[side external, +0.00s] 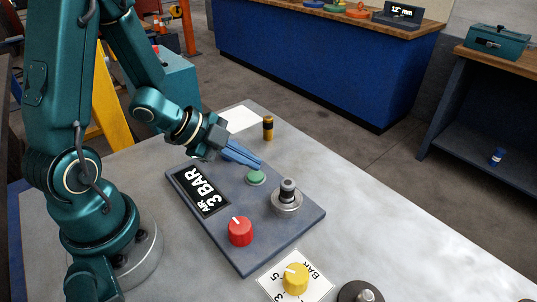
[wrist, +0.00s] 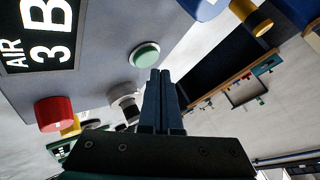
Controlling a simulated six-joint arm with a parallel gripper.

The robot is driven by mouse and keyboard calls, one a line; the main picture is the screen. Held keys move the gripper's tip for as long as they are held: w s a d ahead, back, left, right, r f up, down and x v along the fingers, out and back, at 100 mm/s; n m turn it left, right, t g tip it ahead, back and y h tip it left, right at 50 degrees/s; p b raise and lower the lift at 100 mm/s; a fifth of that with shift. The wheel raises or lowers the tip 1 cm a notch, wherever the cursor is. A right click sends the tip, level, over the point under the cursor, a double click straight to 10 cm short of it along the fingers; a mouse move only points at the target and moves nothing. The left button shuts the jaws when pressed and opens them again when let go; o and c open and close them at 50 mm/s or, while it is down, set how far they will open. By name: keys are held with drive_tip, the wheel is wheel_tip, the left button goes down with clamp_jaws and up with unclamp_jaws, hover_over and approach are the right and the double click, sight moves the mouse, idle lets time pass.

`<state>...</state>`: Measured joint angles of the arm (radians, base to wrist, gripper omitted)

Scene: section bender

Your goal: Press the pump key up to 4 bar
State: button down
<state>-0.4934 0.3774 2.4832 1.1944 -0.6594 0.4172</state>
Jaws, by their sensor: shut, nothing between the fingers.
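A round green push key (side external: 256,178) sits on the grey control panel (side external: 262,237); it also shows in the wrist view (wrist: 144,56). The panel's display (side external: 201,191) reads "AIR 3 BAR", and part of it shows in the wrist view (wrist: 40,32). My gripper (side external: 260,166) has its blue fingers shut together and empty. In the side view the fingertips are just above the green key's far edge. In the wrist view my fingertips (wrist: 160,73) appear close beside the key. A gap or contact cannot be told for certain.
A red knob (side external: 240,232) and a black-topped metal fitting (side external: 287,195) stand on the panel. A yellow knob (side external: 296,278) on a "BAR" card is in front. The table's right side is clear.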

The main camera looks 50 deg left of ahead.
sight(250, 175)
drive_tip(key=shift+f, duration=0.1)
idle(0.6)
drive_tip(key=shift+f, duration=0.35)
drive_tip(key=shift+f, duration=0.45)
idle(0.5)
drive_tip(key=shift+r, duration=0.9)
drive_tip(key=shift+r, duration=2.5)
